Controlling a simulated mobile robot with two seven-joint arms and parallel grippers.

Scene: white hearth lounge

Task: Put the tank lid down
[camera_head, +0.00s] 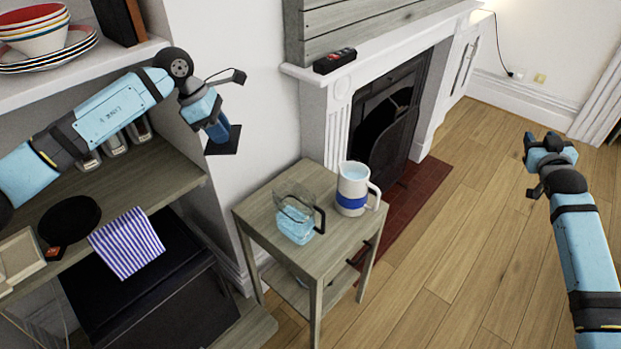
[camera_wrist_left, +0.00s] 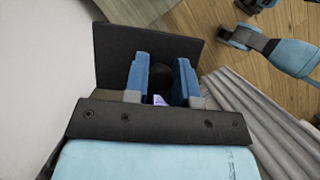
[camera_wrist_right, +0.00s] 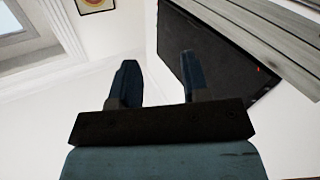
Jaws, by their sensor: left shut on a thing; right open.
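The tank lid (camera_head: 226,146) is a dark flat plate. My left gripper (camera_head: 218,128) is shut on it and holds it in the air left of the side table, near the white wall. In the left wrist view, the dark lid (camera_wrist_left: 112,48) spreads behind the fingers, with a dark knob-like part between them. A clear open-topped tank (camera_head: 297,222) with a dark handle and bluish water stands on the wooden side table (camera_head: 328,252). My right gripper (camera_head: 548,143) is open and empty over the floor at the right.
A white jug with a blue band (camera_head: 352,190) stands right of the tank. The table's front part is bare. At left are shelves with a striped cloth (camera_head: 127,243), a black round thing (camera_head: 69,219) and bowls (camera_head: 36,30). The fireplace (camera_head: 388,115) is behind.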

